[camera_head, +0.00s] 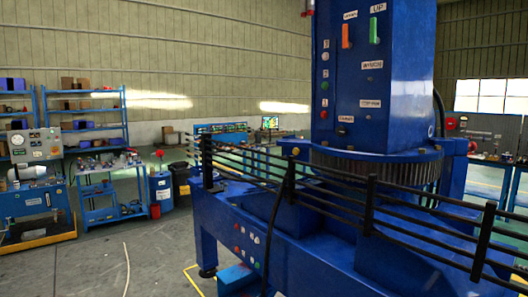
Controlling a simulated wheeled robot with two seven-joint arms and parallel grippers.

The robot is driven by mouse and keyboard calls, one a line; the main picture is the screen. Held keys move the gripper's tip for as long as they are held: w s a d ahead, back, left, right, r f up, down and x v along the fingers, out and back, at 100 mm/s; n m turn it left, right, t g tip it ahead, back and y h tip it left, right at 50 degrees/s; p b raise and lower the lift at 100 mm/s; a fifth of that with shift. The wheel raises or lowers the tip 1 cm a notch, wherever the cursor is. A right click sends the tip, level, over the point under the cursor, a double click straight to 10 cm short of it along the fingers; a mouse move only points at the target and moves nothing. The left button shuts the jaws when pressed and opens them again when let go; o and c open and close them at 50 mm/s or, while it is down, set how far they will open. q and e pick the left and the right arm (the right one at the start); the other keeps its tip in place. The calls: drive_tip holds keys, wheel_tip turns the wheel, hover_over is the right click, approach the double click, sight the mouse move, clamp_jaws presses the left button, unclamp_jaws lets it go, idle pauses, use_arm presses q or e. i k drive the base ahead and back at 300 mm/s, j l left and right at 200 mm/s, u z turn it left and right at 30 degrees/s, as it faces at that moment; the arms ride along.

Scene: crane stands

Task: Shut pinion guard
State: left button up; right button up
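A blue crane stand (310,240) fills the right half of the head view. A tall blue column (408,100) rises from it, with labels, an orange handle and a green handle on its face. A toothed gear ring (385,168) runs around the column's foot. I cannot pick out the pinion guard for sure, nor tell whether it is open or shut. Black rails partly hide the gear ring and the stand's top. Neither of my grippers is in view.
Black rails (335,197) run along the stand's near edge. A black hose (273,235) hangs in front. Workbenches, blue shelves (84,115) and a blue bin (161,193) stand at the left. Grey floor (140,255) at the lower left is mostly clear, with a thin cable lying there.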

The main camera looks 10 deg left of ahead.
sight(305, 154)
drive_tip(key=u, duration=0.2)
drive_tip(key=z, duration=0.95)
drive_tip(key=i+j+z, duration=0.15)
drive_tip(key=j+z, duration=0.6)
drive_tip(key=j, duration=0.15)
drive_tip(key=j+z, duration=0.35)
drive_tip(key=i+j, duration=0.05)
drive_tip(key=j, duration=0.05)
